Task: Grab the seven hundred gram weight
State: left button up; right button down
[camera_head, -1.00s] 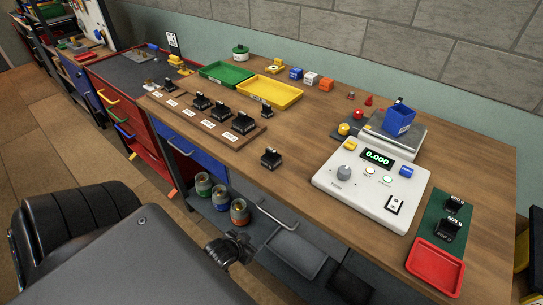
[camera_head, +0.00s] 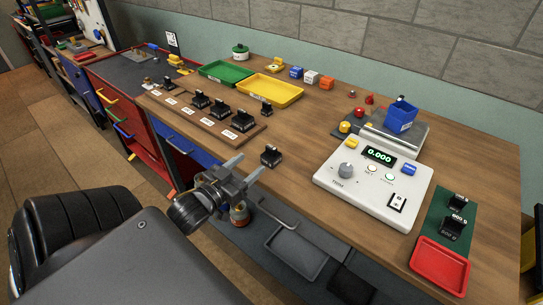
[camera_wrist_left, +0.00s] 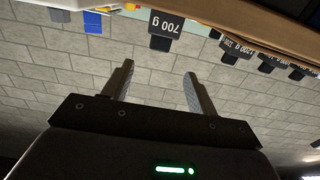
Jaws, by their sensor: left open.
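The seven hundred gram weight (camera_head: 271,156) is a small black block standing alone on the wooden bench near its front edge. In the left wrist view the weight (camera_wrist_left: 167,28) shows its "700 g" label, beyond the fingertips and close to the line between them. My left gripper (camera_head: 246,167) is open and empty, just left of the weight at the bench's front edge, and apart from it. Its two fingers also show spread in the left wrist view (camera_wrist_left: 159,72). My right gripper is not in view.
A wooden rack (camera_head: 185,116) with several black weights stands to the left. A red tray (camera_head: 440,267) lies at far right. Bare bench surrounds the weight.

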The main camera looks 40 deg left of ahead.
aim_at(269, 149)
pick_arm(q)
jog(key=w+p, duration=0.1)
jog(key=w, duration=0.4)
jog(key=shift+w, duration=0.2)
jog(key=w+p, duration=0.1)
jog(key=w, duration=0.4)
jog(key=shift+w+f+p, duration=0.1)
jog(key=shift+p, duration=0.2)
grip_shut()
